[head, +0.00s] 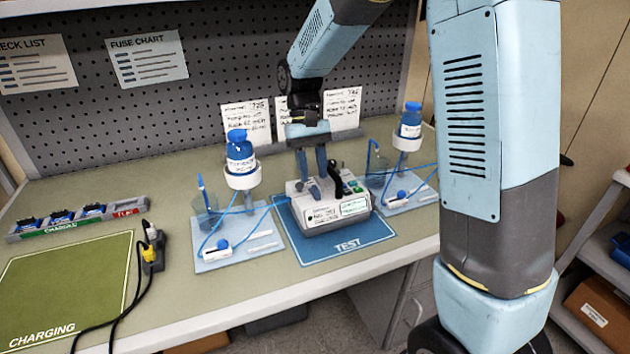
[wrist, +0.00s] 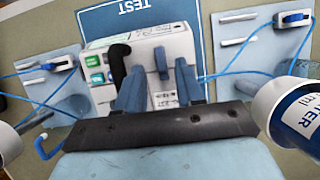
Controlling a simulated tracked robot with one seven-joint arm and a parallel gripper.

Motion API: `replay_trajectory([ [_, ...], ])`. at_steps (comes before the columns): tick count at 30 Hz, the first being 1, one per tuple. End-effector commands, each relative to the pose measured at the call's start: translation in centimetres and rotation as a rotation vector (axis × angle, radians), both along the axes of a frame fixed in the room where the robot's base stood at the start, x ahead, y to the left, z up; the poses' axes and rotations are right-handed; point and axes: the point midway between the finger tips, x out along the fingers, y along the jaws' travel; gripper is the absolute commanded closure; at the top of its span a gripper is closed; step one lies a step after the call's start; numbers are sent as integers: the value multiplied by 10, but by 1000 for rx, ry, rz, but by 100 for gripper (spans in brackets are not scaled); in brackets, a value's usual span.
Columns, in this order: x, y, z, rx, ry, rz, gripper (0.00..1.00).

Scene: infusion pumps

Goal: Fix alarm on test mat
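A white infusion pump (head: 296,209) stands on the blue TEST mat (head: 345,246). Its front has a text label and a pale green screen (head: 355,207), both too small to read. My gripper (head: 318,178) points down over the pump's top. In the wrist view, my two blue-grey fingers (wrist: 160,88) are apart, with nothing clearly held between them. A blue-grey upright tab (wrist: 161,62) on the pump lies just beyond the fingertips. A black curved handle (wrist: 119,62) and green buttons (wrist: 95,60) are beside them. Whether the fingers touch the pump is unclear.
Pale blue boards with tubing stand left (head: 240,249) and right (head: 412,196) of the mat, each with a blue-capped bottle (head: 240,150) (head: 410,118). A green CHARGING mat (head: 70,290), a black cable (head: 127,300) and a fuse tray (head: 80,219) are at left. Cards stand behind.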

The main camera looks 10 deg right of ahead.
Motion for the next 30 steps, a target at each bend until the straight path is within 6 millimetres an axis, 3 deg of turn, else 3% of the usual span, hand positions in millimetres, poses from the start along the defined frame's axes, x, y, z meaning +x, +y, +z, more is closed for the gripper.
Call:
replay_trajectory([
  [9,25,6,58,1,-2,0,63],
  [15,35,9,83,0,-1,0,63],
  [30,39,10,93,0,1,0,63],
])
